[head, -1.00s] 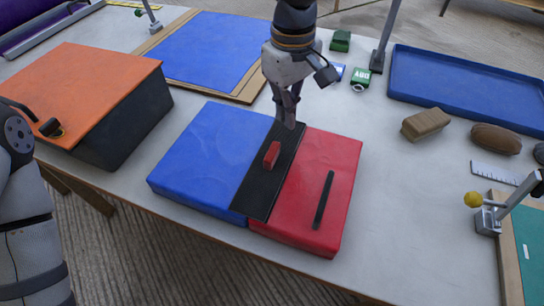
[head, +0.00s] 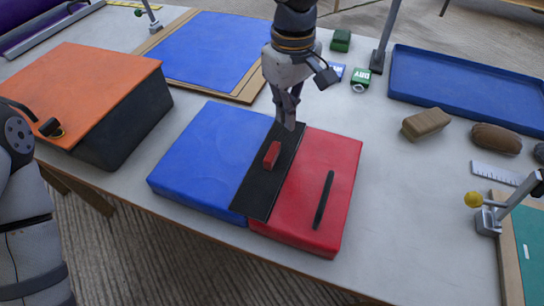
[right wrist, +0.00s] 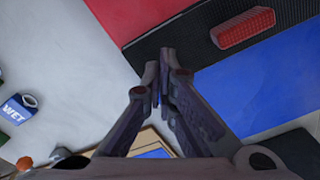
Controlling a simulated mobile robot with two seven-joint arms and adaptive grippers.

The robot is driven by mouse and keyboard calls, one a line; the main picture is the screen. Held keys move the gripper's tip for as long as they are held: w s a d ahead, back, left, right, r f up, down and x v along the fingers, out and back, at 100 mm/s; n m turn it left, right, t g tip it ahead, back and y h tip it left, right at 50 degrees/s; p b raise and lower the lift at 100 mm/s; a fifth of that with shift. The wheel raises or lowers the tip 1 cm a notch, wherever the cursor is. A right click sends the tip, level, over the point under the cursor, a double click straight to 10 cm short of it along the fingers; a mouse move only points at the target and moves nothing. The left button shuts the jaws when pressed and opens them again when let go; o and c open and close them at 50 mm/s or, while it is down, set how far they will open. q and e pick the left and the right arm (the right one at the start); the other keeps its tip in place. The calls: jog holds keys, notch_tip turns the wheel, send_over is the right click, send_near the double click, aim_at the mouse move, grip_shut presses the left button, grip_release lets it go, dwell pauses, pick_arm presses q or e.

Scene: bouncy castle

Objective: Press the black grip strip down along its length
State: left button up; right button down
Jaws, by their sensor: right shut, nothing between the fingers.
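The black grip strip (head: 255,192) lies over the seam between a blue padded block (head: 205,150) and a red padded block (head: 335,165). A small red block (head: 272,155) sits on the strip around its middle; both strip (right wrist: 205,30) and red block (right wrist: 243,28) also show in the right wrist view. My right gripper (head: 289,124) points down at the strip's far end, fingers together and empty. In the right wrist view its fingertips (right wrist: 162,85) are by the strip's end; I cannot tell whether they touch it. My left gripper is out of view.
A thin black bar (head: 323,200) lies on the red padded block. An orange-topped box (head: 75,85) stands left, a blue tray (head: 470,85) at the back right. Brown blocks (head: 426,123) and a clamp with a yellow ball (head: 473,199) are at right.

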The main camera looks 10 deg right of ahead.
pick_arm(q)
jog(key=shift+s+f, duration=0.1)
pick_arm(e)
jog(key=shift+f, duration=0.95)
jog(key=shift+r+p, duration=0.8)
jog(key=shift+r, duration=2.3)
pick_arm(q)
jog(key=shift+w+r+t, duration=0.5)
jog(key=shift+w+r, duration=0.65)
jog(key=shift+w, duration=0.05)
